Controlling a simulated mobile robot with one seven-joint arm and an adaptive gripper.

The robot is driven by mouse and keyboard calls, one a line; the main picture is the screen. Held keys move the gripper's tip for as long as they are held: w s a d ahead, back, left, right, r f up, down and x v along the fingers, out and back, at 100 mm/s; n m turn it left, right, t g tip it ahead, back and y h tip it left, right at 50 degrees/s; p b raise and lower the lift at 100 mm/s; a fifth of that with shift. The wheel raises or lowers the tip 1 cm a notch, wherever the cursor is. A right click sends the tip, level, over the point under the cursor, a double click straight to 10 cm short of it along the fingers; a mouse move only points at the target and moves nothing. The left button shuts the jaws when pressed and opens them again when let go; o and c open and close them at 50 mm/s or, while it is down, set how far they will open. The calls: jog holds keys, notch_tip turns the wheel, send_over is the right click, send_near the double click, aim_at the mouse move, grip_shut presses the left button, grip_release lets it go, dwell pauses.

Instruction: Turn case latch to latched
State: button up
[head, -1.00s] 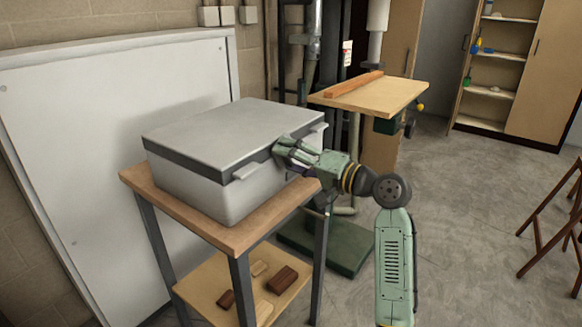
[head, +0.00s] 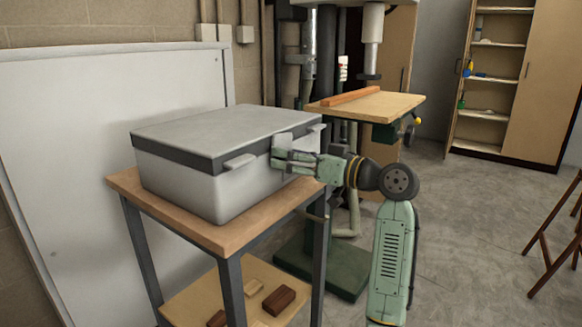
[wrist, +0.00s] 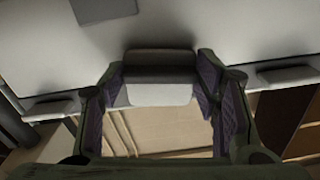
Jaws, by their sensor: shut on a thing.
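The grey case (head: 225,190) stands closed on a wooden-topped stand, its lid down with a dark band below the top. The case latch (head: 283,141) is a light grey tab at the middle of the front edge, reaching up to the lid's rim. My gripper (head: 280,157) is at this latch, coming from the right. In the wrist view the latch (wrist: 160,92) sits between the two purple-padded fingers of my gripper (wrist: 162,88), which are shut on it. The fingers partly hide the latch in the head view.
Two grey tabs, left (head: 240,161) and right (head: 315,127), stick out on either side of the latch. The stand's top (head: 215,236) leaves a narrow front strip. A drill press table (head: 385,106) stands behind. Wood blocks (head: 278,299) lie on the lower shelf.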

jog(key=shift+w+d+f+n+b, duration=0.1)
jog(key=shift+w+n+b, duration=0.1)
jog(key=shift+n+b, duration=0.6)
jog(key=shift+n, duration=0.3)
jog(key=o, duration=1.1)
jog(key=shift+o, duration=0.2)
jog(key=v, duration=1.2)
jog(key=shift+d, duration=0.1)
